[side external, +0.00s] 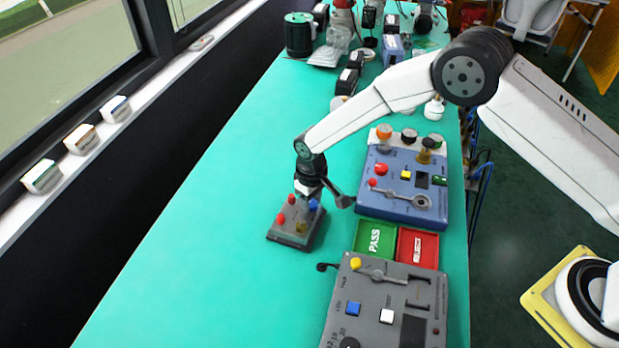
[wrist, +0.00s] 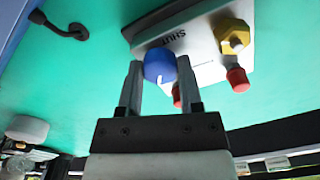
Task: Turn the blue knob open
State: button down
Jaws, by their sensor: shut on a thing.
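The blue knob (wrist: 160,66) sits on a small grey valve box (wrist: 205,40) lettered "SHUT" in the wrist view. My gripper (wrist: 162,75) has one finger on each side of the knob and is shut on it. A white mark shows on the knob's face. The box also carries a yellow hex fitting (wrist: 234,38) and red knobs (wrist: 238,80). In the side external view the blue knob (side external: 313,205) shows on the right of the valve box (side external: 290,240), close under my gripper (side external: 308,190). The finger contact is too small to make out there.
A blue control box (side external: 385,205) stands to the right of the valve box. Green PASS (side external: 375,238) and red (side external: 418,247) trays lie beside a grey control box (side external: 385,310) at the front. The green table is clear to the left.

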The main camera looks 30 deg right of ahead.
aim_at(312, 203)
jog(key=n, duration=0.6)
jog(key=shift+n, duration=0.3)
dwell(0.4)
jog(key=c, duration=0.5)
grip_release()
jog(key=shift+c, duration=0.2)
jog(key=shift+r, duration=0.15)
jog(key=shift+r, duration=3.8)
